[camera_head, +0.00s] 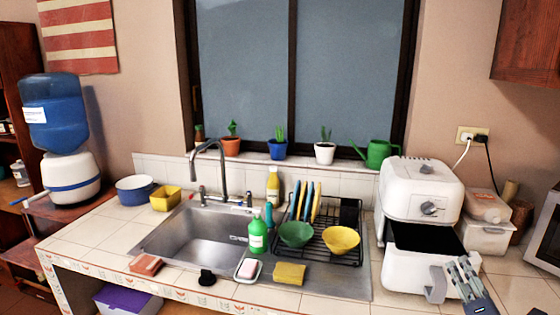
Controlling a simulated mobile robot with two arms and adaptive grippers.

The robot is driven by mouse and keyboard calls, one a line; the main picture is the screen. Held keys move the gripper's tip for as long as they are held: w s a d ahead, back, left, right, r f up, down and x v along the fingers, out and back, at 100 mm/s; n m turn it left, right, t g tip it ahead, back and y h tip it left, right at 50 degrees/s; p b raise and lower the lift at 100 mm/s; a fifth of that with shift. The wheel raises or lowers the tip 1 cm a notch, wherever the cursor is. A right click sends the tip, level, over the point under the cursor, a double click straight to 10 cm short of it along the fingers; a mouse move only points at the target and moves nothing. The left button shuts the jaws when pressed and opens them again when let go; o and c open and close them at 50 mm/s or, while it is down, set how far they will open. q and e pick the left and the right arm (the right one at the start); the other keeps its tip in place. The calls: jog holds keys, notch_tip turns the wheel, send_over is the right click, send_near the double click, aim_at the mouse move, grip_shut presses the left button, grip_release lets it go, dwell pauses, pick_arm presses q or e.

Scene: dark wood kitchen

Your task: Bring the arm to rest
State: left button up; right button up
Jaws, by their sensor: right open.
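My right gripper (464,264) is in the lower right of the head view. It is open, with nothing visible between its fingers. It is in front of the white air fryer (420,190), just to the right of the air fryer's light handle (437,284) in the picture. I cannot tell whether it touches the handle. The air fryer's drawer (408,272) looks pulled out, with a dark opening above it. Most of my right arm is out of the frame. My left gripper is not in view.
A steel sink (205,238) is at the middle left. A dish rack (325,235) with bowls and plates stands beside it. A microwave (545,235) is at the far right.

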jog(key=s+a+f+m+g, duration=0.4)
jog(key=s+f+m, duration=0.2)
jog(key=f, duration=0.3)
jog(key=s+a+f+m+g, duration=0.35)
jog(key=s+f+m, duration=0.25)
jog(key=f, duration=0.3)
jog(key=s+a+f+m+g+y, duration=0.35)
jog(key=s+a, duration=0.25)
jog(key=s, duration=0.2)
jog(key=s+a+f+m+g+y, duration=0.25)
jog(key=s+a+m, duration=0.25)
jog(key=s+a, duration=0.3)
notch_tip(320, 180, down, 26)
jog(key=s+d+f+g+h, duration=0.1)
jog(key=s+d+g, duration=0.1)
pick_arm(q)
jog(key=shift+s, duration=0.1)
pick_arm(e)
jog(key=s+d+f, duration=0.2)
jog(key=s+f, duration=1.4)
jog(key=s, duration=0.1)
jog(key=shift+s+d+g, duration=0.15)
jog(key=shift+d+g, duration=0.1)
jog(key=shift+g, duration=0.1)
